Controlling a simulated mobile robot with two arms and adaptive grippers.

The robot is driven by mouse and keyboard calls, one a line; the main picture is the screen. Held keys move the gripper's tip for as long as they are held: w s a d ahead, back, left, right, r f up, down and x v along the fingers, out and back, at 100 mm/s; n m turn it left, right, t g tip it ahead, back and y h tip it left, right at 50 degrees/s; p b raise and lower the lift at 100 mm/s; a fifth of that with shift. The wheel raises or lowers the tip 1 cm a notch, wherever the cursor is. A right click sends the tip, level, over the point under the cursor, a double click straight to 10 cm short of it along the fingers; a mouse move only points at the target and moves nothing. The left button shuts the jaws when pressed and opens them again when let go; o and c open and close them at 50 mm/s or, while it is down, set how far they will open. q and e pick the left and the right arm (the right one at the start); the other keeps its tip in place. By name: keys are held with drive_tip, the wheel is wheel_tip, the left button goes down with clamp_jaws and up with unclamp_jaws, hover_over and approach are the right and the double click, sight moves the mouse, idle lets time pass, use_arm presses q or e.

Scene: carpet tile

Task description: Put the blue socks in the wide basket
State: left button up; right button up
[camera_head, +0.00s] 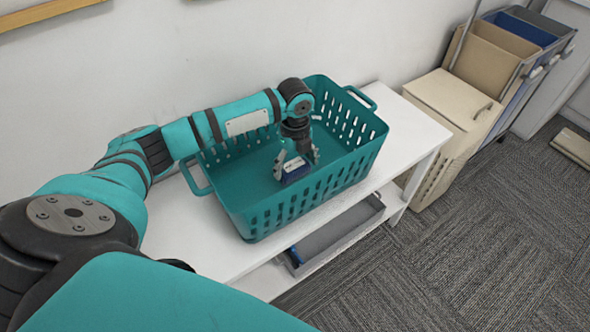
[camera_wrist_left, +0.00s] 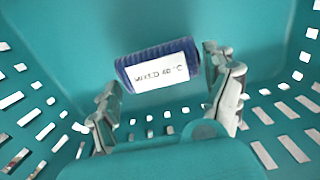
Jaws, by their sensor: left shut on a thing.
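The blue socks (camera_head: 294,173) are a rolled dark blue bundle with a white label band. In the left wrist view the socks (camera_wrist_left: 122,73) show between the two fingers, with the label reading "MIXED 40°C". My left gripper (camera_head: 297,158) points down inside the wide basket and is shut on the socks. The wide teal basket (camera_head: 247,223) has slotted walls and two end handles and stands on the white bench. The socks are inside its walls, low down; I cannot tell whether they touch its floor. My right gripper is not in view.
The white bench (camera_head: 174,227) stands against the wall, with a grey tray (camera_head: 345,230) on its lower shelf. A beige hamper (camera_head: 447,101) and a sorter with beige and blue bins (camera_head: 500,45) stand to the right. The carpet (camera_head: 470,255) in front is clear.

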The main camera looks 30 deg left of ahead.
sight(295, 166)
use_arm(q)
drive_tip(key=shift+f, duration=1.45)
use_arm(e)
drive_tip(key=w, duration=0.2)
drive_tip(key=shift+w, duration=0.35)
use_arm(q)
drive_tip(key=shift+f, duration=0.15)
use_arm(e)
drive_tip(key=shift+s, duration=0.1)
use_arm(q)
drive_tip(key=o, duration=0.9)
drive_tip(key=shift+o, duration=0.4)
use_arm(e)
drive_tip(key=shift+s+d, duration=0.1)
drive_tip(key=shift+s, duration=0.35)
